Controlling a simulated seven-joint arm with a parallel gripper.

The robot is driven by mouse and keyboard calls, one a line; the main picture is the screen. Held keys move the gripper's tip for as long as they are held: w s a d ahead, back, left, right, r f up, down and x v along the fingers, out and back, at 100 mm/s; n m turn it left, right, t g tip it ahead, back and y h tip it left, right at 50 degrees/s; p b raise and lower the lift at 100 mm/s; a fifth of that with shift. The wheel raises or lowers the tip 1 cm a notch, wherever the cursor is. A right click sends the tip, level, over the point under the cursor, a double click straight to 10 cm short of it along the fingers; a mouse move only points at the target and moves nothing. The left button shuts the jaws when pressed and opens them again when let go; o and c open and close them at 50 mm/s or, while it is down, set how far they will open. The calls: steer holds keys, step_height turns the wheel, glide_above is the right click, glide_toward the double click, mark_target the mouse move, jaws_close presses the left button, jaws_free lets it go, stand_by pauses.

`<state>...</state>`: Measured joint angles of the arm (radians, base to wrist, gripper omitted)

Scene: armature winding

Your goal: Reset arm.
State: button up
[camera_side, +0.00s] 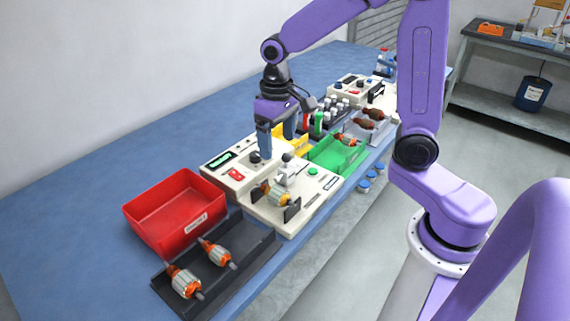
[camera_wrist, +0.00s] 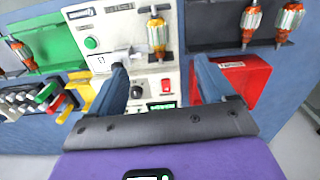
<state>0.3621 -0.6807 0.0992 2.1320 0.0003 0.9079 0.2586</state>
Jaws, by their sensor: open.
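My gripper (camera_side: 278,148) is open and empty, pointing down above the white control box (camera_side: 232,170) with its display and red switch. In the wrist view my gripper (camera_wrist: 160,68) shows two blue fingers spread apart, with the box's black knob and red switch between them. The white winding machine (camera_side: 310,196) stands in front of the box. An orange-and-silver armature (camera_side: 278,197) sits in its holder, apart from my fingers; it also shows in the wrist view (camera_wrist: 157,36).
A red bin (camera_side: 160,222) and a dark tray (camera_side: 233,278) with two armatures (camera_side: 185,283) stand at the left. A yellow bin (camera_side: 293,138), a green tray (camera_side: 325,162), a grey bin (camera_side: 383,127) and a spool rack (camera_side: 325,108) crowd the right. The blue table's back left is clear.

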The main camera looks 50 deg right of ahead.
steer(key=s+a+n, duration=0.1)
steer(key=s+n, duration=1.1)
steer(key=s, duration=1.1)
steer(key=shift+r, duration=0.35)
